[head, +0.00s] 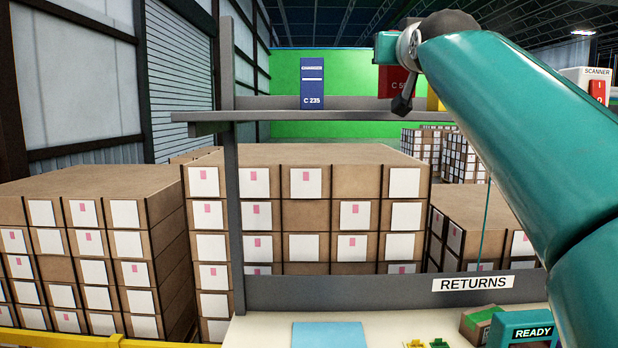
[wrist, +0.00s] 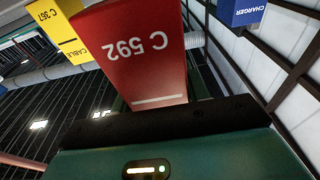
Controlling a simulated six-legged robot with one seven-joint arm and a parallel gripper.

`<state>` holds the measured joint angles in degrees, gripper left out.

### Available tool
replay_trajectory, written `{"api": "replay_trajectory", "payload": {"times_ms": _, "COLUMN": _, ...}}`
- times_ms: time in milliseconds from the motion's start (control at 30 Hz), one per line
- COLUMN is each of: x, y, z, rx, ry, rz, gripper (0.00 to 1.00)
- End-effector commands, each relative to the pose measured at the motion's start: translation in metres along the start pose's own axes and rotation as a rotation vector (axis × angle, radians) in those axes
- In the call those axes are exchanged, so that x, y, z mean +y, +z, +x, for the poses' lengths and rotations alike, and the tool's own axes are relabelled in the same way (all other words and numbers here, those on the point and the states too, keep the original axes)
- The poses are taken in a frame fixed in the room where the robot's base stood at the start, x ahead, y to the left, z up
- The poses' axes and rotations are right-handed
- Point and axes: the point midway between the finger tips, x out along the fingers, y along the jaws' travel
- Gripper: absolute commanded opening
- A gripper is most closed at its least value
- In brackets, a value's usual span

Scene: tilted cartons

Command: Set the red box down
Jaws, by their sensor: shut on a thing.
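The red box (head: 392,84), marked C 592 in the wrist view (wrist: 135,50), is partly hidden by my arm and gripper in the head view. My gripper (head: 403,104) is shut on it at the shelf's level. Its lower edge shows higher than the blue box's foot, so it seems to be held a little above the shelf (head: 350,117). In the wrist view the red box looks upside down and slightly tilted, above the dark edge of my gripper (wrist: 165,120). The fingertips are mostly hidden.
A blue box (head: 312,88) marked C 235 stands on the shelf, left of the red one. A yellow box (head: 435,101) is mostly behind my arm. The shelf between blue and red is clear. A blue mat (head: 328,335) lies on the bench below.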

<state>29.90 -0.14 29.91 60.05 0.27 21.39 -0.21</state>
Motion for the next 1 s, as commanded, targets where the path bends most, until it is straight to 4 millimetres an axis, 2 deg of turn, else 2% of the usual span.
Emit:
{"api": "replay_trajectory", "payload": {"times_ms": 300, "x": 0.0, "y": 0.068, "z": -0.006, "rx": -0.004, "ry": 0.002, "rz": 0.003, "gripper": 0.19}}
{"api": "replay_trajectory", "payload": {"times_ms": 467, "x": -0.001, "y": 0.099, "z": -0.007, "rx": -0.003, "ry": 0.0, "rz": 0.004, "gripper": 0.19}}
{"api": "replay_trajectory", "payload": {"times_ms": 700, "x": -0.002, "y": 0.126, "z": -0.008, "rx": -0.002, "ry": -0.002, "rz": 0.002, "gripper": 0.19}}
{"api": "replay_trajectory", "payload": {"times_ms": 1000, "x": -0.002, "y": 0.151, "z": -0.009, "rx": -0.002, "ry": -0.003, "rz": 0.003, "gripper": 0.19}}
